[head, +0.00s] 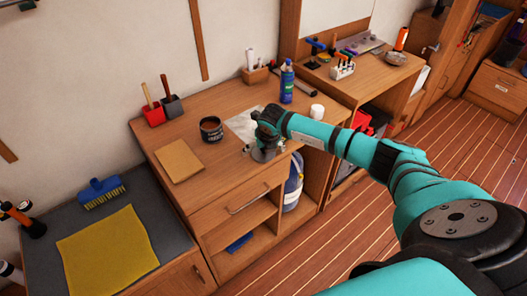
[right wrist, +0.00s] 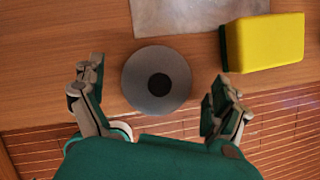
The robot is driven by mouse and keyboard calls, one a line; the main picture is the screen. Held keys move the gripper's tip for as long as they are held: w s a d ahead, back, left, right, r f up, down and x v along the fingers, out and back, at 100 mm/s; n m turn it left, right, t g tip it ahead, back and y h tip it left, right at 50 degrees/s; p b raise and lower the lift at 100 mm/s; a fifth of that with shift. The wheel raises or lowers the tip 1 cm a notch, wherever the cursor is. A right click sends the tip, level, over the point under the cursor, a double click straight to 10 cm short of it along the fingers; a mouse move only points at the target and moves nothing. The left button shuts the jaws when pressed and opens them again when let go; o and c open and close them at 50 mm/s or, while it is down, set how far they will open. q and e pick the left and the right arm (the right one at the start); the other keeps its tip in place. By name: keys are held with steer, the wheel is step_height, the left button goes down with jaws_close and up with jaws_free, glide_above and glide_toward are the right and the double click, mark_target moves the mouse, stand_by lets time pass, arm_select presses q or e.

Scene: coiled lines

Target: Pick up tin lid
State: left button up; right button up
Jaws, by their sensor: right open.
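The tin lid, a round grey disc with a dark centre (right wrist: 157,62), lies on the wooden desk near its front edge in the right wrist view. In the head view a grey rim of it (head: 262,156) shows under my right gripper (head: 260,142). My right gripper (right wrist: 155,98) is open, with one finger on each side of the lid and a gap to both. Whether the fingertips are above the desk or touching it I cannot tell. My left gripper is not in view.
A yellow and green sponge (right wrist: 265,42) and a grey sheet (right wrist: 190,12) lie close to the lid.

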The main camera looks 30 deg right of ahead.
steer(key=shift+c, duration=0.3)
steer(key=c, duration=0.9)
steer(key=shift+r, duration=0.15)
